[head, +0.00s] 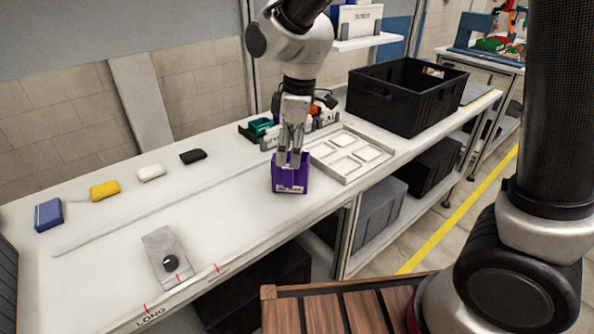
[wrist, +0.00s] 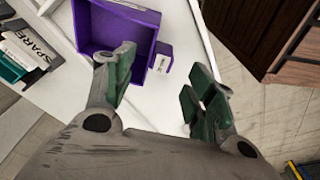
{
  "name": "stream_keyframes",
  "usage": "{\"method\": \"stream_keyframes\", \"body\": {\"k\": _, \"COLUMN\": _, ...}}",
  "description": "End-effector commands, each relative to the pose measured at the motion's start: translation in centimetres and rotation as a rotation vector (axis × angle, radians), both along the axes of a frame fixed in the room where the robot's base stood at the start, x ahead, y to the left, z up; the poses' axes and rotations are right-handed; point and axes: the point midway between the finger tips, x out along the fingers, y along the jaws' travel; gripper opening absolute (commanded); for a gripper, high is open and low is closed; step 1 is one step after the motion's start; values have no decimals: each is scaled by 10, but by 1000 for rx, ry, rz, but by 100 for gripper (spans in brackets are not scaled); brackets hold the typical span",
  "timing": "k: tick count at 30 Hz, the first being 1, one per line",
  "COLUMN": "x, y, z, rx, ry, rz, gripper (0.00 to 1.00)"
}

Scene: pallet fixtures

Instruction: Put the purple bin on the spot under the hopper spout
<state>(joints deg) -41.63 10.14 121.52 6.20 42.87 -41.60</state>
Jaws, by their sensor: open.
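The purple bin (head: 290,182) stands upright on the white bench, near its front edge, with a white label on its front. In the wrist view, the open-topped purple bin (wrist: 115,20) shows at the upper left, with a small labelled purple tab on its side. My gripper (head: 290,157) points down at the bin, its fingers apart. In the wrist view, one finger overlaps the bin's opening and the other is outside it, so my gripper (wrist: 160,78) seems to straddle the labelled side. I cannot tell whether they touch. I cannot make out a hopper spout or the spot under it.
A pale compartment tray (head: 348,153) lies right of the bin, with a large black crate (head: 405,95) beyond. A grey plate with a black knob (head: 167,257) lies at the front left. Blue, yellow, white and black blocks line the back. The bench middle is clear.

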Motion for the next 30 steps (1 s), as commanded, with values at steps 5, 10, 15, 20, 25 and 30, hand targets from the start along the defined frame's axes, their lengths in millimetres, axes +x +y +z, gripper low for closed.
{"method": "stream_keyframes", "body": {"k": 5, "x": 0, "y": 1, "z": -21, "rx": -3, "ry": 3, "rz": 5, "gripper": 55}}
{"method": "stream_keyframes", "body": {"k": 10, "x": 0, "y": 2, "z": -46, "rx": -5, "ry": 5, "rz": 3, "gripper": 55}}
{"method": "stream_keyframes", "body": {"k": 15, "x": 1, "y": 4, "z": -69, "rx": -3, "ry": 3, "rz": 4, "gripper": 55}}
{"method": "stream_keyframes", "body": {"k": 20, "x": 2, "y": 5, "z": -76, "rx": -2, "ry": 1, "rz": 3, "gripper": 55}}
{"method": "stream_keyframes", "body": {"k": 25, "x": 2, "y": 5, "z": -75, "rx": -2, "ry": 1, "rz": 3, "gripper": 50}}
{"method": "stream_keyframes", "body": {"k": 30, "x": 2, "y": 5, "z": -75, "rx": -2, "ry": 1, "rz": 3, "gripper": 19}}
